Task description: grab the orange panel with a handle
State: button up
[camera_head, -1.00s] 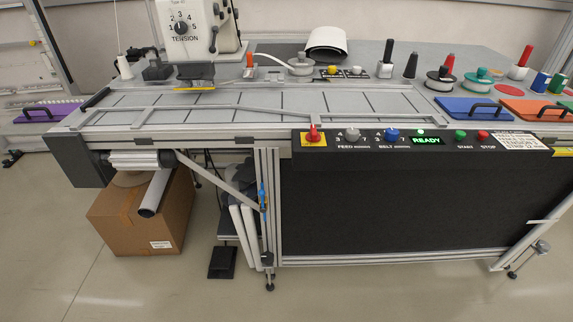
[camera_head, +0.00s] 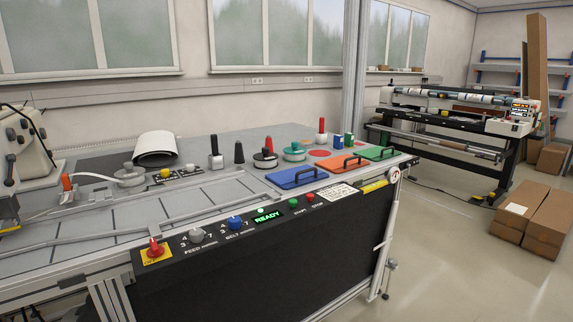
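The orange panel (camera_head: 336,168) with a dark handle (camera_head: 354,163) lies flat near the right end of the machine table (camera_head: 215,200). It lies between a blue panel (camera_head: 289,179) on its left and a green panel (camera_head: 373,154) on its right, each with a dark handle of its own. My gripper is not in view.
Spools and bobbins stand behind the panels. Cardboard boxes (camera_head: 540,218) lie on the floor at right. Open floor lies right of the table.

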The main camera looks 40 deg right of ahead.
aim_at(345, 163)
jog(key=i+l+z, duration=0.15)
jog(key=i+l, duration=0.2)
jog(key=i+l+z, duration=0.2)
jog(key=i, duration=0.25)
jog(key=i+l+z, duration=0.15)
jog(key=i+l, duration=0.15)
jog(key=i, duration=0.15)
jog(key=i+l+z, duration=0.15)
jog(key=i, duration=0.3)
jog(key=i+j, duration=0.35)
jog(key=j, duration=0.1)
